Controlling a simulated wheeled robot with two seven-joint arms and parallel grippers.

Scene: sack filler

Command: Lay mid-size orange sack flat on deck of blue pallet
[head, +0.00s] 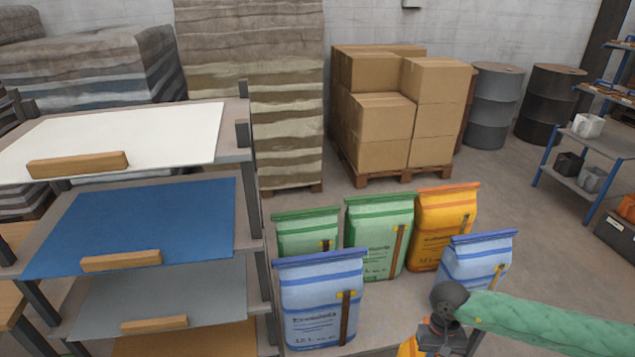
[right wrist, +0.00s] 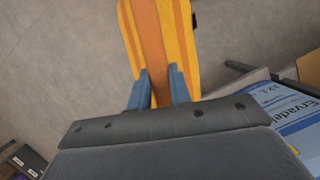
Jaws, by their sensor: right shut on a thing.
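My right gripper (right wrist: 158,88) is shut on an orange sack (right wrist: 158,40), its two blue fingers on either side of the sack. In the head view only a small orange part of this sack (head: 407,347) shows at the bottom edge, beside my dark wrist; the rest is hidden or out of frame. Another orange sack (head: 436,238) stands upright at the back of the sack group. Whether the held sack is the mid-size one I cannot tell. No blue pallet shows in either view. My left gripper is not in view.
Two green sacks (head: 379,232) and two blue sacks (head: 318,303) stand close to my right arm. A rack with a blue sheet (head: 140,225) fills the left. Boxes (head: 380,130) sit on a brown pallet (head: 392,178) behind. Floor (head: 545,225) at the right is clear.

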